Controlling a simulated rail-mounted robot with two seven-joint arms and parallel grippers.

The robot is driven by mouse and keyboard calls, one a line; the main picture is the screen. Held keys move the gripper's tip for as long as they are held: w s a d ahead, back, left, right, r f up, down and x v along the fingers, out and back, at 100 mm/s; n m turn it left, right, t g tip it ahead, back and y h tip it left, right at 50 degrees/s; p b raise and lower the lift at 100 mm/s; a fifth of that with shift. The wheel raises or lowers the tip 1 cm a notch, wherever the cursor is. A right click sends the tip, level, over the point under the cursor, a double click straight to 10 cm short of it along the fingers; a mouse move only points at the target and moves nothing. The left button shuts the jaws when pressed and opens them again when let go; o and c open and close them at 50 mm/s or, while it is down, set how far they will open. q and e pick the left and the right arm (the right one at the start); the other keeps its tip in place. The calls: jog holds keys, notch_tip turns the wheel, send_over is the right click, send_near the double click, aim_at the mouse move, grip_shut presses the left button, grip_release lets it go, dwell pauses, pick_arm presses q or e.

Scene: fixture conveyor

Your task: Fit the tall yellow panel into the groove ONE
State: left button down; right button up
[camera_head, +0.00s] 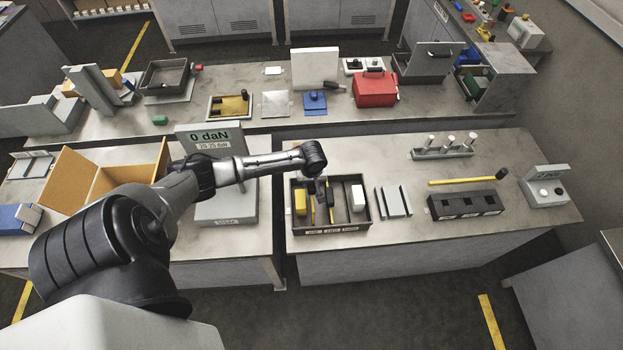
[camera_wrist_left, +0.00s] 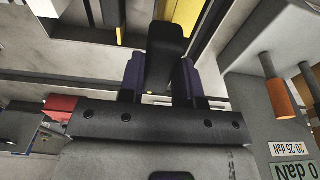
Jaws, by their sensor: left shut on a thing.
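My left gripper (camera_head: 319,187) hangs over a dark divided tray (camera_head: 333,230) on the front bench. In the left wrist view its two purple-padded fingers (camera_wrist_left: 162,76) are shut on a dark block-shaped part (camera_wrist_left: 168,42). A yellow piece (camera_wrist_left: 182,12) shows just beyond this dark part; I cannot tell whether they are one object. In the head view, thin yellow upright pieces (camera_head: 331,214) stand in the tray, partly hidden by the gripper. A yellow block (camera_head: 300,202) is in the left compartment. A black block with several recesses (camera_head: 466,205) stands to the right; its labels are unreadable.
A white block (camera_head: 357,198) is in the tray's right part. A plate with two dark rails (camera_head: 393,202), a yellow-handled hammer (camera_head: 460,182) and a rack of pegs (camera_head: 445,150) lie to the right. A 0 daN gauge (camera_head: 210,142) stands behind my left forearm.

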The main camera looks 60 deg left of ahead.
pick_arm(q)
jog(key=shift+f+b, duration=0.8)
jog(key=shift+f, duration=1.9)
jog(key=shift+p, duration=0.4)
jog(key=shift+f, duration=0.25)
jog(key=shift+f+b, duration=0.4)
dwell(0.5)
jog(key=shift+f, duration=0.5)
dwell(0.3)
jog(key=shift+f+b, duration=0.15)
jog(key=shift+b, duration=0.2)
